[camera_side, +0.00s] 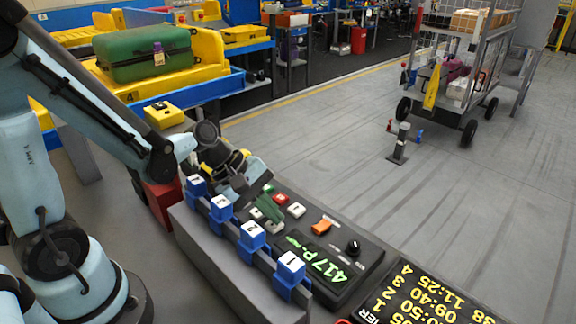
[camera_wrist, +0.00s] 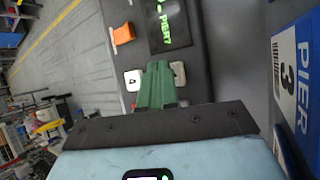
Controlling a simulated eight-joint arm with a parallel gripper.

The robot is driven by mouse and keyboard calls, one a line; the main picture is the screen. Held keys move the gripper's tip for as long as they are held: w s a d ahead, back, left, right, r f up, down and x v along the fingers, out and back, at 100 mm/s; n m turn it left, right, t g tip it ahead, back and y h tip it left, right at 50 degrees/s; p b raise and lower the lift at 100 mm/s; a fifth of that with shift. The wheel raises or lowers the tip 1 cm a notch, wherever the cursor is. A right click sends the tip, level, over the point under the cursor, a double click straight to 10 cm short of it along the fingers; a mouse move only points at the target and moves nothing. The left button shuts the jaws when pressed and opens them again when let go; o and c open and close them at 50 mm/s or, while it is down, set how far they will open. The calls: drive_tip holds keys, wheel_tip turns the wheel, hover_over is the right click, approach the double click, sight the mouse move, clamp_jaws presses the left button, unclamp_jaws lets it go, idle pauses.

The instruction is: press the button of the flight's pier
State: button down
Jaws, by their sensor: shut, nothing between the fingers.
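A dark button panel (camera_side: 345,265) shows in the side view, with a lit green display (camera_side: 318,258) reading 417 and further letters, partly unclear. Small white keys sit on it, one (camera_side: 297,210) near a red button (camera_side: 281,199). In the wrist view a white key marked 4 (camera_wrist: 132,80) lies left of my fingertips, and another pale key (camera_wrist: 179,73) lies right of them, its mark unreadable. My gripper (camera_side: 270,212) is shut and empty, its green fingers (camera_wrist: 158,72) low over the keys. I cannot tell whether they touch one. The fingers hide part of the panel.
Blue numbered blocks, the nearest marked 1 (camera_side: 291,264), line a grey ledge beside the panel. A PIER 3 sign (camera_wrist: 290,75) stands at right in the wrist view. A dark pier board (camera_side: 420,300) with yellow text lies at front right. An orange switch (camera_side: 322,226) and black knob (camera_side: 354,247) stick up.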

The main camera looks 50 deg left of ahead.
sight(271, 224)
drive_tip(key=shift+f, duration=0.35)
drive_tip(key=shift+r, duration=0.15)
idle(0.4)
drive_tip(key=shift+r, duration=0.75)
drive_tip(key=shift+r, duration=0.15)
drive_tip(key=shift+r, duration=2.35)
